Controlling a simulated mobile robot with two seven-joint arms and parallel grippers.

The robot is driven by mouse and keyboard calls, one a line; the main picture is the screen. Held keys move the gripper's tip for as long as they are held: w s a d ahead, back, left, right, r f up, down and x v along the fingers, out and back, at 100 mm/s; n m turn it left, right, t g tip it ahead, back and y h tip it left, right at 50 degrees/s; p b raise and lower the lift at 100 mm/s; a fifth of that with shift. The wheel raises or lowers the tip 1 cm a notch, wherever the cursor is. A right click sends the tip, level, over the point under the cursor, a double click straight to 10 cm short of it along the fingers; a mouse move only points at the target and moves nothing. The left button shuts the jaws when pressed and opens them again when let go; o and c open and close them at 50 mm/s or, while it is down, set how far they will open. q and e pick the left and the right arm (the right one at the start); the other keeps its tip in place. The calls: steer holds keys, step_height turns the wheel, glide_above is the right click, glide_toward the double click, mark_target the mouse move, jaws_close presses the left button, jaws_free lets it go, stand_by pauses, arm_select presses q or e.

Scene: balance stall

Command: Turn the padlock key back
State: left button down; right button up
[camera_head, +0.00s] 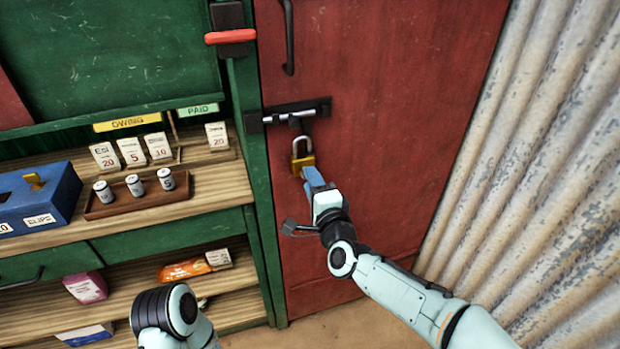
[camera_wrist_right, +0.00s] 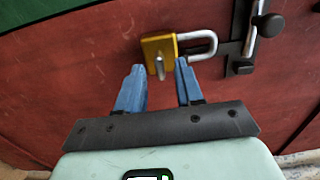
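A brass padlock (camera_head: 303,163) with a silver shackle hangs from the dark bolt (camera_head: 290,116) on the red door. In the right wrist view the padlock (camera_wrist_right: 159,48) is just ahead of my fingers, with its shackle pointing right. A small grey key (camera_wrist_right: 160,68) shows at the padlock's near end; its exact turn is hard to tell. My right gripper (camera_wrist_right: 160,78) has its blue fingers apart, one on either side of the key, with no clear contact. In the head view this gripper (camera_head: 313,180) is just below the padlock and partly hides the key. My left gripper is out of view.
The red door (camera_head: 380,120) has a dark handle (camera_head: 288,35). Corrugated metal (camera_head: 540,150) stands to the right. Left are shelves with a blue box (camera_head: 40,198), a wooden tray (camera_head: 145,206) of small cylinders, and several price cards. A red-handled latch (camera_head: 230,37) is above.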

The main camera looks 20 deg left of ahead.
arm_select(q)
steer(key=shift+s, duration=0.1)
arm_select(e)
steer(key=shift+x, duration=0.9)
jaws_close()
steer(key=shift+n, duration=0.3)
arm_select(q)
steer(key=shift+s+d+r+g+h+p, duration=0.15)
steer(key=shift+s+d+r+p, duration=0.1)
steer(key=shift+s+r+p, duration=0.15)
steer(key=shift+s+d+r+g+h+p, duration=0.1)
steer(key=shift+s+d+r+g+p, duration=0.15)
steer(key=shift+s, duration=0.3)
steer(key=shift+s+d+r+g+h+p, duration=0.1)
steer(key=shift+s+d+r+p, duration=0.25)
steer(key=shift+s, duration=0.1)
arm_select(e)
steer(key=shift+n, duration=8.6)
